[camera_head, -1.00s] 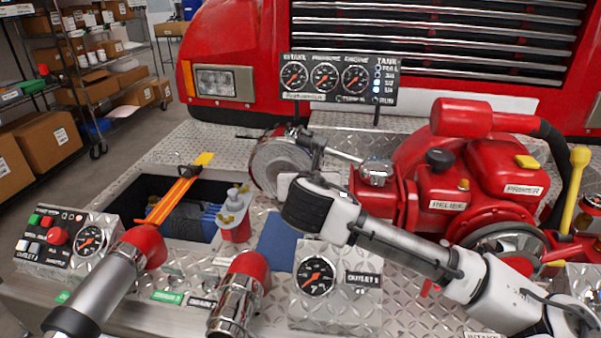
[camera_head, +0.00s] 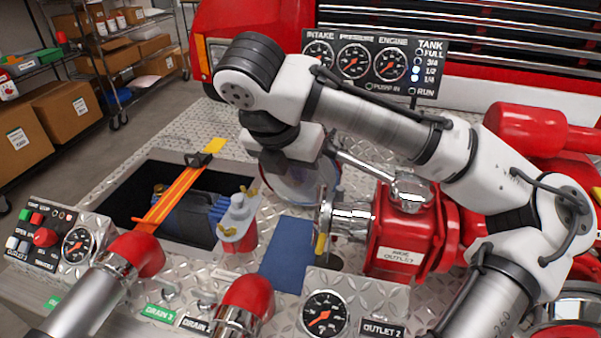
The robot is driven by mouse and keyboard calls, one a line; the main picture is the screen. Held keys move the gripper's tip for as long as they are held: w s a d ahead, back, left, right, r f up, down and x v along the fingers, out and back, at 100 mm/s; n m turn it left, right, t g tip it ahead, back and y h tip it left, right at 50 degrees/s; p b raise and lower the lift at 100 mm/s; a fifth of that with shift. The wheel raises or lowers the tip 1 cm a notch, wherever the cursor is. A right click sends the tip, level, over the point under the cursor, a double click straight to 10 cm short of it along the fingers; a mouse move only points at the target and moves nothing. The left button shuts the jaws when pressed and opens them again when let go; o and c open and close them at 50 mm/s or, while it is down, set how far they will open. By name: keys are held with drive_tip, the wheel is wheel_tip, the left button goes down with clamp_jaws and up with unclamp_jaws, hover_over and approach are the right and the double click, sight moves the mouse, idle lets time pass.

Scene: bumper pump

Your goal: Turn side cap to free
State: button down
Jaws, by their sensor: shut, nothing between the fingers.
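The side outlet (camera_head: 400,225) is a red block with a white label, right of centre. A round silver cap (camera_head: 347,217) sits on its left end, facing left. A narrow upright piece with a yellow tip (camera_head: 320,243) shows at the cap's left edge. My gripper (camera_head: 329,147) is above and left of the cap, apart from it, in front of the hose reel. It is shut and empty; its fingertips are small and hard to make out. A silver valve lever (camera_head: 362,166) slopes down to the right above the cap.
A gauge panel (camera_head: 375,62) stands behind my arm. An open bay (camera_head: 130,190) with an orange strap lies left. A red-and-white bottle-like part (camera_head: 237,225) stands beside a blue mat (camera_head: 287,250). The outlet 2 gauge box (camera_head: 350,312) is in front.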

drive_tip(key=b, duration=0.9)
approach(320, 195)
wheel_tip(320, 195, down, 4)
drive_tip(key=s, duration=0.2)
drive_tip(key=w, duration=0.1)
drive_tip(key=w+d+f+b, duration=0.1)
drive_tip(key=w, duration=0.1)
drive_tip(key=shift+f, duration=0.2)
drive_tip(key=shift+w+d, duration=0.1)
drive_tip(key=shift+w, duration=0.2)
drive_tip(key=shift+w+d, duration=0.1)
drive_tip(key=shift+w, duration=0.1)
